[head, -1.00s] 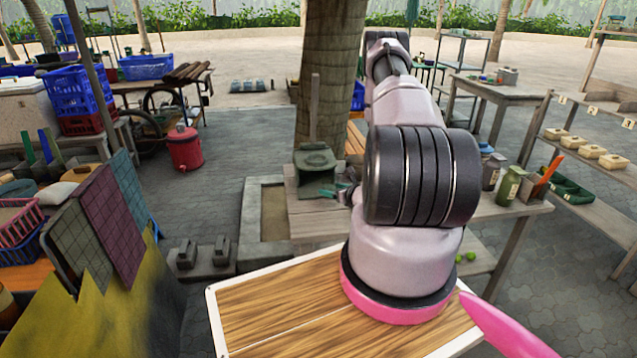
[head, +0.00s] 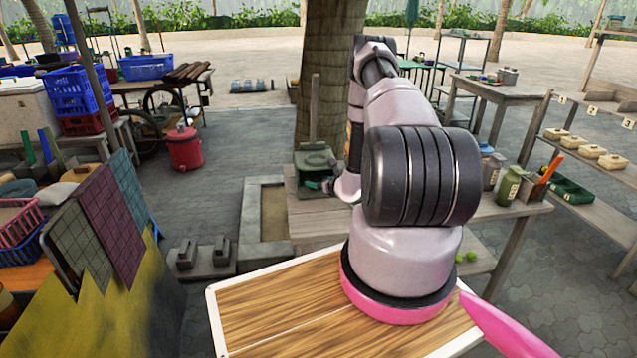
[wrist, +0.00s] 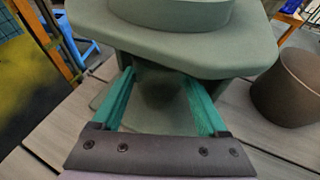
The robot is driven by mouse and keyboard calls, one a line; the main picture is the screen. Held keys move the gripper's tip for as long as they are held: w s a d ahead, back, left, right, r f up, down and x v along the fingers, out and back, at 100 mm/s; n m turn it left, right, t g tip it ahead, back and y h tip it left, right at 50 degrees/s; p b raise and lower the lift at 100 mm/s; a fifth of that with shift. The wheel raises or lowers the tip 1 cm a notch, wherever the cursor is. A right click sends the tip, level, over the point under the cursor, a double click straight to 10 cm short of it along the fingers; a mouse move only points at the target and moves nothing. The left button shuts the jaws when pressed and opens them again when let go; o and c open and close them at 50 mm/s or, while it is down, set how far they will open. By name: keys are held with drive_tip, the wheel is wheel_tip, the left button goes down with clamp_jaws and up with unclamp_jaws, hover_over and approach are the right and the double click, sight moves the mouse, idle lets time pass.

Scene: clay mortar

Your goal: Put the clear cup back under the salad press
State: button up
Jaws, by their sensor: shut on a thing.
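The salad press (head: 316,158) is a dull green block with a rounded top on the wooden bench near the palm trunk. In the wrist view its wide upper plate (wrist: 180,45) overhangs a shadowed gap. My gripper (wrist: 157,80) has teal fingers that reach under the front of this plate; it also shows small in the head view (head: 320,186). The fingers are shut on the clear cup (wrist: 160,92), a faint see-through shape between them. Its outline is hard to make out, and I cannot tell whether it touches the press base.
A dark brown pot (wrist: 290,88) stands right of the press on the plank bench (wrist: 35,130). My arm hides the bench's middle.

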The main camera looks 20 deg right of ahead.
drive_tip(key=o, duration=1.3)
drive_tip(key=shift+f, duration=0.1)
drive_tip(key=v, duration=1.2)
drive_tip(key=shift+d, duration=0.1)
